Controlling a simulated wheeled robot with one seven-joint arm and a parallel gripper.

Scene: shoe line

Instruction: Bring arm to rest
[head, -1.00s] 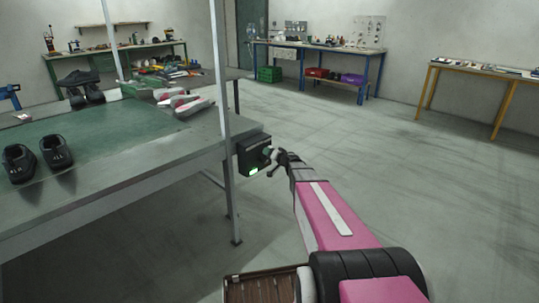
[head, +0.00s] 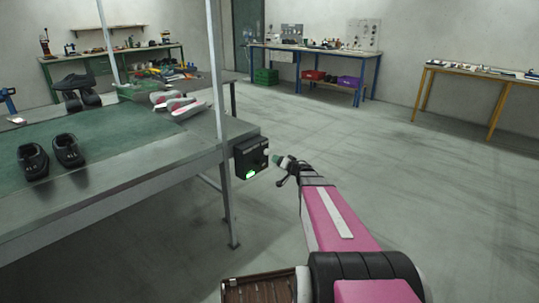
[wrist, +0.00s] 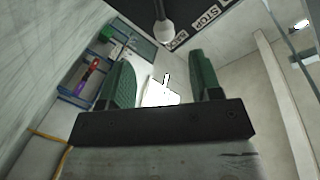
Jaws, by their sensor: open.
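My gripper (head: 282,161) is open and empty, just to the right of a black control box (head: 251,158) on the table's leg, with a visible gap between them. My arm reaches forward, low over the floor.
The line table (head: 120,172) with a green belt (head: 95,131) fills the left. A black shoe pair (head: 52,157) stands on it, with red-and-white shoes (head: 180,105) farther back. A post (head: 216,70) rises at its corner. Benches line the walls; the floor (head: 420,190) at right is clear.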

